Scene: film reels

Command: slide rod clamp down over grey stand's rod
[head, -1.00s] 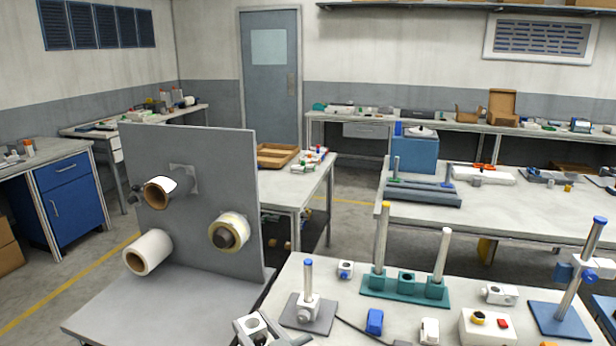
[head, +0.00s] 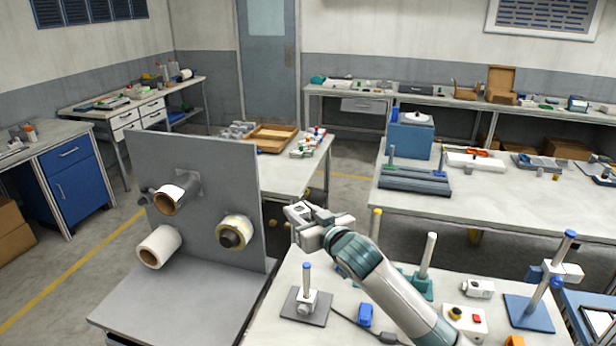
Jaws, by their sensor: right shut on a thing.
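The grey stand (head: 318,315) is a flat dark grey plate on the near table. Its upright rod (head: 307,281) has a blue cap, and a small light block sits around its foot. My right gripper (head: 306,222) is up behind and above the stand, its arm crossing from the lower right. It is shut on a small whitish-grey block, the rod clamp (head: 296,211), held in the air clear of the rod in the picture. The fingers partly hide the clamp, and its hole cannot be made out. My left gripper is out of view.
A grey upright panel (head: 200,205) with several rolls stands left of the stand. A teal base with posts (head: 427,257) is partly hidden behind my right arm. A blue block (head: 365,314) lies right of the stand, and a blue-based stand (head: 528,313) farther right.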

